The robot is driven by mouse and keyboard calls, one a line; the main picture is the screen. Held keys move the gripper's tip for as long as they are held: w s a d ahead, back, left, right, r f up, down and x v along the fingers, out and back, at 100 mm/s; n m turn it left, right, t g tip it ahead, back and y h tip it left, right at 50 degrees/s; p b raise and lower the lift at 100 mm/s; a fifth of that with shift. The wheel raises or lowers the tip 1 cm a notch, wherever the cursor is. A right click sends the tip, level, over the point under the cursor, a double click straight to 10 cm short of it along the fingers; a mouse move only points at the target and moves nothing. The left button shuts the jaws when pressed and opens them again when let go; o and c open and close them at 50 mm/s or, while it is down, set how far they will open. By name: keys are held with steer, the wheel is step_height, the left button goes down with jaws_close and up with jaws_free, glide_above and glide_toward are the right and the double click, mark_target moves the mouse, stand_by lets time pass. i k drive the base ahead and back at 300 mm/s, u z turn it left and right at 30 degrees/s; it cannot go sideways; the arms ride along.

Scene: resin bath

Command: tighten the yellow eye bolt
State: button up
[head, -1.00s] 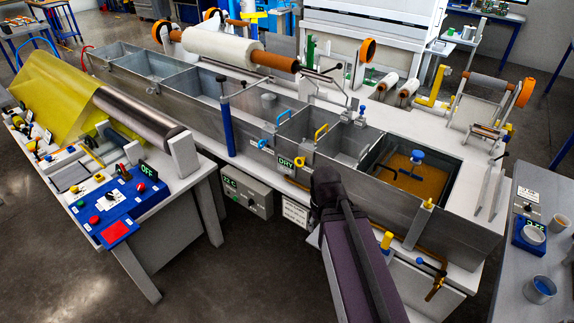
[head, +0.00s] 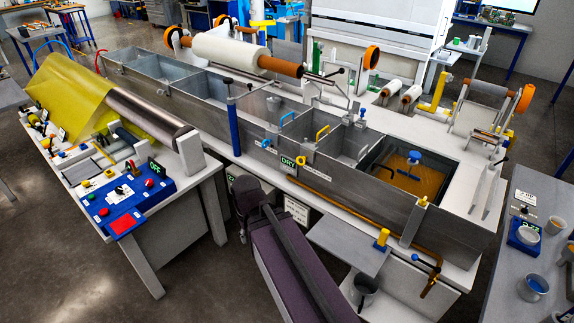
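The yellow eye bolt (head: 300,161) is at the front wall of the long grey bath (head: 400,205), just right of the green-lit DRY sign (head: 288,162). It looks small, and its thread and seating cannot be made out. A blue eye bolt (head: 265,143) is on the same wall to its left. My dark arm rises from the bottom edge, its upper end in front of the bath, below and left of the yellow eye bolt and apart from it in the picture. I cannot make out my gripper's fingers.
A blue post (head: 234,130) stands before the bath. A grey shelf (head: 345,246) with a yellow-topped fitting (head: 381,238) juts out at right, above a bucket (head: 364,290). A control table (head: 145,235) stands at left. Floor is clear between it and my arm.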

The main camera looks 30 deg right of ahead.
mark_target(303, 159)
steer(key=u, duration=0.3)
steer(key=k, duration=0.8)
steer(key=z, duration=1.15)
steer(key=i, duration=1)
steer(key=z, duration=0.05)
